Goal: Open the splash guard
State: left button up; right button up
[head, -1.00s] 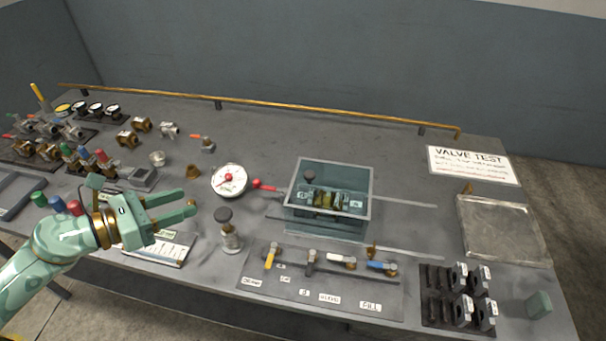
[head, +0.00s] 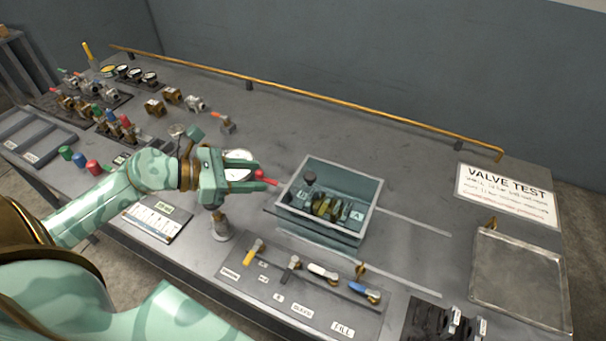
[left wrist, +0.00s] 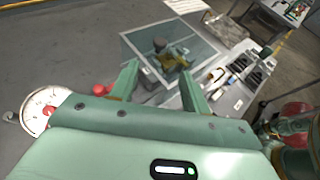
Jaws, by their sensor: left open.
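The splash guard looks to be the clear, grey-framed box (head: 371,207) at the middle of the bench; its clear framed face also shows in the left wrist view (left wrist: 140,38). Brass and dark fittings (head: 328,208) sit inside it. A red ball knob on a short red stem (head: 268,180) stands at the box's left side. My left gripper (head: 260,177) is open and empty, with its fingertips close to the red knob in the head view. In the left wrist view the knob (left wrist: 98,89) appears outside the left finger, not between the fingers. Contact cannot be told. My right gripper is not in view.
A white dial gauge (head: 238,165) is partly hidden behind my left gripper. A panel of coloured levers (head: 290,290) lies in front of the box. A flat tray (head: 520,275) lies at right. Bare bench lies behind the box.

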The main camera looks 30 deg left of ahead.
aim_at(307, 176)
pick_arm(q)
jog(key=x, duration=1.2)
jog(key=shift+c, duration=0.4)
grip_shut()
